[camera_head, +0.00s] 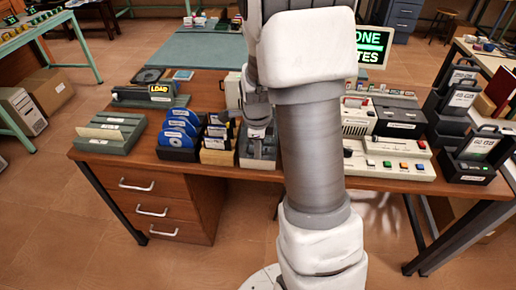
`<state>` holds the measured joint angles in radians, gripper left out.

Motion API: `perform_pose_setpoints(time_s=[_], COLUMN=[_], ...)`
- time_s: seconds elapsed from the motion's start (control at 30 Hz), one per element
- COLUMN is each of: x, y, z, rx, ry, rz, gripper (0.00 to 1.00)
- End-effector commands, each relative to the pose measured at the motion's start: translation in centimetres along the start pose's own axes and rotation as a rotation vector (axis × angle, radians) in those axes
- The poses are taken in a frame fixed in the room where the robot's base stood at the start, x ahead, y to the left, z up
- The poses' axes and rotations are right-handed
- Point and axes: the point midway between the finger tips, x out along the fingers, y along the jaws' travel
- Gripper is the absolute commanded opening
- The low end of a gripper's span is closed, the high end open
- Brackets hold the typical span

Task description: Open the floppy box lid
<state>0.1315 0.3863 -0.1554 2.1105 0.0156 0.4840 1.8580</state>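My gripper (257,138) points down over the desk, left of my arm, with its fingertips at a small grey box (244,162) near the desk's front edge. I cannot tell whether the fingers touch the box, or whether they are open or shut. My arm hides the box's right side. No floppy box lid can be made out for certain. Left of the grey box stand a dark holder with blue discs (180,134) and a dark box with upright tan-labelled items (217,143), both open on top.
The wooden desk (140,158) also bears a grey slotted rack (108,136) at the left. A beige console with coloured buttons (390,166) and dark labelled boxes (478,150) stand to the right. My arm blocks the middle of the view.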

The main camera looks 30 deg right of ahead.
Motion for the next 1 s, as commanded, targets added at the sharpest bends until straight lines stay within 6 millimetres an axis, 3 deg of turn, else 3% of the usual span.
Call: perform_pose_setpoints(time_s=[0.27,0.4,1.0], x=[0.15,0.14,0.12], y=[0.0,0.0,0.0], z=[0.01,0.01,0.02], rx=[-0.001,-0.001,-0.001], ry=[0.0,0.0,0.0], rz=[0.0,0.0,0.0], gripper=[0.22,0.0,0.0])
